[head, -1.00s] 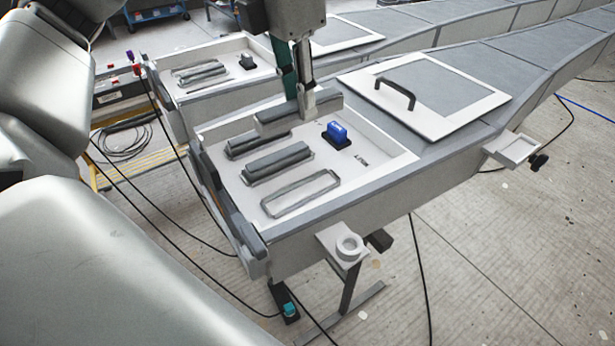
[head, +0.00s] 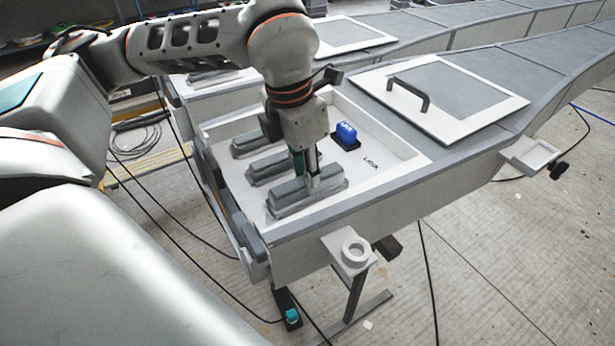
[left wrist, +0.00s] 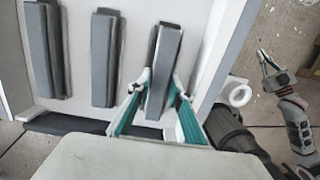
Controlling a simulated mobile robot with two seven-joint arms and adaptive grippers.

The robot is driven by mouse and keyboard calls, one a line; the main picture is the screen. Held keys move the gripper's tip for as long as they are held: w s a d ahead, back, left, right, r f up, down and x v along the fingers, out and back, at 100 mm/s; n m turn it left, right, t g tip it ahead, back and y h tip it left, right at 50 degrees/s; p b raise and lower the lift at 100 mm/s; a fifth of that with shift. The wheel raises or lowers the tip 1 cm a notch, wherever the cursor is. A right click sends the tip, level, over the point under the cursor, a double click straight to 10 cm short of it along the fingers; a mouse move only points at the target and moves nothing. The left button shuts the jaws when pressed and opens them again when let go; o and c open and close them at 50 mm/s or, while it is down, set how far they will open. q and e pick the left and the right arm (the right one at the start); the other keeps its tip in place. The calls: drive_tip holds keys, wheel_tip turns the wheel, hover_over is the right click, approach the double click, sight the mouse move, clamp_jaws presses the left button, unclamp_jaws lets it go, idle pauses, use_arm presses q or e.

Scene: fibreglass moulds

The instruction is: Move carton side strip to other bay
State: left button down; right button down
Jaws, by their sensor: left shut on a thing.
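My left gripper (head: 314,182) is shut on a grey carton side strip (head: 335,182) and holds it at the front bay of the white tray (head: 395,170). In the left wrist view the strip (left wrist: 165,55) stands between the two teal-backed fingers. The bay's outline is hidden under it, and I cannot tell whether the strip rests on the tray floor. Two more grey strips, the middle one (head: 262,172) and the far one (head: 248,145), lie roughly parallel behind it. A gripper (left wrist: 272,66), probably my right one, shows small in the left wrist view; its opening is unclear.
A white-framed lid with a black handle (head: 410,92) lies on the grey surface to the right. A white ring bracket (head: 353,250) juts from the front side. Cables run along the floor.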

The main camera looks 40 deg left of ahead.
sight(298, 182)
use_arm(q)
drive_tip(key=shift+f, duration=0.5)
use_arm(e)
drive_tip(key=shift+s, duration=0.1)
use_arm(q)
drive_tip(key=c, duration=1.8)
unclamp_jaws()
use_arm(e)
drive_tip(key=shift+s+f, duration=0.1)
drive_tip(key=shift+f, duration=0.1)
